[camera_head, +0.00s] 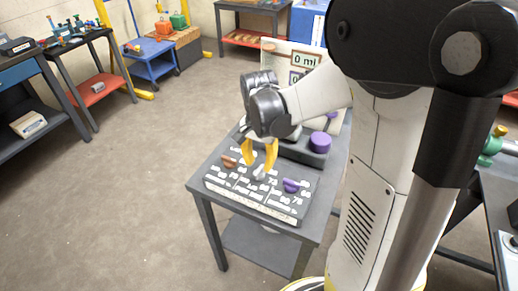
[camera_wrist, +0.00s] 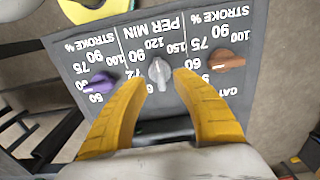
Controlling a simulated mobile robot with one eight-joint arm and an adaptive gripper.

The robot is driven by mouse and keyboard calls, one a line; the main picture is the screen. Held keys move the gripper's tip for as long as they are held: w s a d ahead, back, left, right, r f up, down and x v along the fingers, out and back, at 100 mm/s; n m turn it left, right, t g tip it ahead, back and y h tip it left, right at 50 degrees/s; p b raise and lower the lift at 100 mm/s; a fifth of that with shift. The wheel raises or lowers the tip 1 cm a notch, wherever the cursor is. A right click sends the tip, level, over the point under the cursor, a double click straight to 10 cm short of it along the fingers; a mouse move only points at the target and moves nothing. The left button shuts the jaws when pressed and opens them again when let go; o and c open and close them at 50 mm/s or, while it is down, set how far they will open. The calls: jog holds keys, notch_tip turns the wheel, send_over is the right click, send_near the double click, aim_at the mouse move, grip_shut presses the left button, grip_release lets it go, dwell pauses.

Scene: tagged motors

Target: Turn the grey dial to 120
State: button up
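The grey dial (camera_wrist: 159,72) is the middle one of three on a dark panel, under the PER MIN lettering in the wrist view. It has a narrow raised handle that lies roughly along the picture's vertical; which end is the pointer is hard to tell. The number 120 shows just above it, with 150 and 72 nearby. My gripper (camera_wrist: 158,78) is open, with one yellow finger on each side of the dial and gaps showing. In the head view, my gripper (camera_head: 260,160) points down over the panel, with the grey dial (camera_head: 260,173) near its tips.
A purple dial (camera_wrist: 98,86) and an orange-brown dial (camera_wrist: 228,60) flank the grey one. The panel (camera_head: 250,205) lies on a grey table (camera_head: 203,195). A purple cylinder (camera_head: 320,142) stands behind the panel. Open floor lies to the left.

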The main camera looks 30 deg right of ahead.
aim_at(259, 170)
notch_tip(259, 170, up, 9)
jog(key=shift+f, duration=0.1)
dwell(0.5)
jog(key=s+a+r+n+t, duration=0.2)
jog(key=s+a+n+t, duration=0.5)
jog(key=s+a+n, duration=0.2)
jog(key=shift+s+a+r+n, duration=0.15)
jog(key=shift+s+r+n, duration=0.3)
jog(key=shift+n, duration=0.65)
jog(key=shift+f, duration=0.1)
